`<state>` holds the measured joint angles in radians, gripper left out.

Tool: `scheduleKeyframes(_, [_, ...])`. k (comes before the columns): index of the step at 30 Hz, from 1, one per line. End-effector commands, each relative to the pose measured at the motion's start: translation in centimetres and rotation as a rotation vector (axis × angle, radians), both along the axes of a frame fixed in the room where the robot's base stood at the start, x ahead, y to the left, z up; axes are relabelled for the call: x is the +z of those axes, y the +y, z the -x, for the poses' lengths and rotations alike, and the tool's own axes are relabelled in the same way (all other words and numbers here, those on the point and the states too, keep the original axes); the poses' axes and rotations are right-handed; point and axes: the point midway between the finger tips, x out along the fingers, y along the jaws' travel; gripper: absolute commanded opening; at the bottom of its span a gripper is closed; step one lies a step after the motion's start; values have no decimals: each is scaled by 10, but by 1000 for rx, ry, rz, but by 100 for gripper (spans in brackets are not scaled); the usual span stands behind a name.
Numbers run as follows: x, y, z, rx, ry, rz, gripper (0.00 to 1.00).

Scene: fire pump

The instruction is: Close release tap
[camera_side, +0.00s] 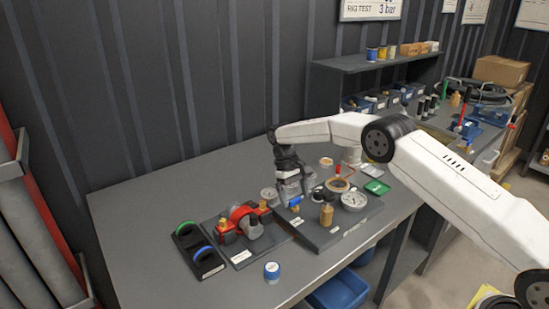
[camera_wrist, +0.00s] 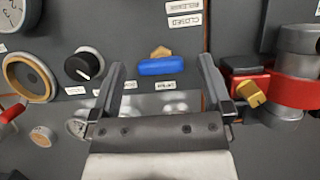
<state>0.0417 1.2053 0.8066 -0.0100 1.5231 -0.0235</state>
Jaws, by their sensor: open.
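The release tap has a blue lever (camera_wrist: 161,67) with a small brass part (camera_wrist: 160,52) behind it. In the wrist view the lever lies crosswise between my fingertips, with a gap to each side. Labels reading RELEASE (camera_wrist: 184,6) and CLOSED (camera_wrist: 185,20) sit above it. My gripper (camera_wrist: 161,78) is open and empty. In the side view my gripper (camera_side: 290,183) points down over the grey panel (camera_side: 322,240), close to the blue lever (camera_side: 295,202). I cannot tell whether a finger touches it.
A blue-topped cap (camera_side: 272,270) sits at the front. The table's left part is clear.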

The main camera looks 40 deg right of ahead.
Motion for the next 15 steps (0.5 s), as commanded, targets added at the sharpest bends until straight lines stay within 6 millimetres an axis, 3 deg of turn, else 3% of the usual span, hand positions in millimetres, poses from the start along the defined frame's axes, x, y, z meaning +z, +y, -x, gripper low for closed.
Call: scheduleKeyframes(15, [42, 0, -18, 0, -3, 0, 100])
